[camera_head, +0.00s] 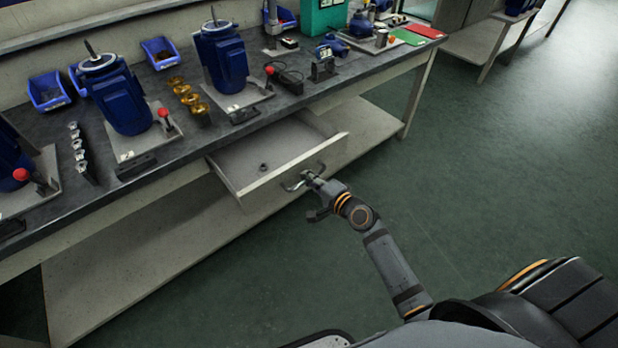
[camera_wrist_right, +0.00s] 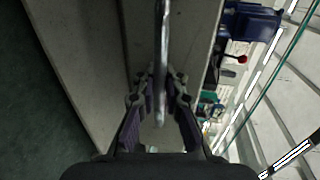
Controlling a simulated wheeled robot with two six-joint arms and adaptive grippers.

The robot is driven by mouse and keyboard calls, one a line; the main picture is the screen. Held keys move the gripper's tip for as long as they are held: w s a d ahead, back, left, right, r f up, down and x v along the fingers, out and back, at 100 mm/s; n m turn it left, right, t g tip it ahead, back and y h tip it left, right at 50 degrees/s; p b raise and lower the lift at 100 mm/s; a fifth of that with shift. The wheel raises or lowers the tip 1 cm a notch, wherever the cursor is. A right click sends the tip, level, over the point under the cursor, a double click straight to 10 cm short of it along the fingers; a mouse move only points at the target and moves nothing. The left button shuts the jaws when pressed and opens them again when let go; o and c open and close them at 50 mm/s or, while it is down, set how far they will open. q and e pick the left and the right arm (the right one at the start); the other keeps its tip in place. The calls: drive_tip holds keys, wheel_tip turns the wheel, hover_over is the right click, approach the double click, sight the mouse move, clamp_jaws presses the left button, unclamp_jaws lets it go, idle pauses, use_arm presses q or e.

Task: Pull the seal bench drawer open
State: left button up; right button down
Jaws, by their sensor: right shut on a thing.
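The seal bench drawer (camera_head: 262,158) stands pulled out from under the bench top in the head view, with its inside showing. My left gripper is not in view.
The bench top (camera_head: 225,130) carries blue pump units (camera_head: 222,58), blue bins (camera_head: 48,92), brass parts (camera_head: 190,97) and a green case (camera_head: 322,14). A lower shelf (camera_head: 130,270) runs beneath. The green floor (camera_head: 490,160) to the right is clear.

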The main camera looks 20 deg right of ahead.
drive_tip(key=shift+r, duration=0.1)
drive_tip(key=c, duration=1.7)
unclamp_jaws()
drive_tip(key=shift+s+d, duration=0.1)
drive_tip(key=shift+s, duration=0.05)
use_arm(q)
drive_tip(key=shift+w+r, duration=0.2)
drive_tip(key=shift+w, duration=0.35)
use_arm(e)
drive_tip(key=shift+v, duration=5.85)
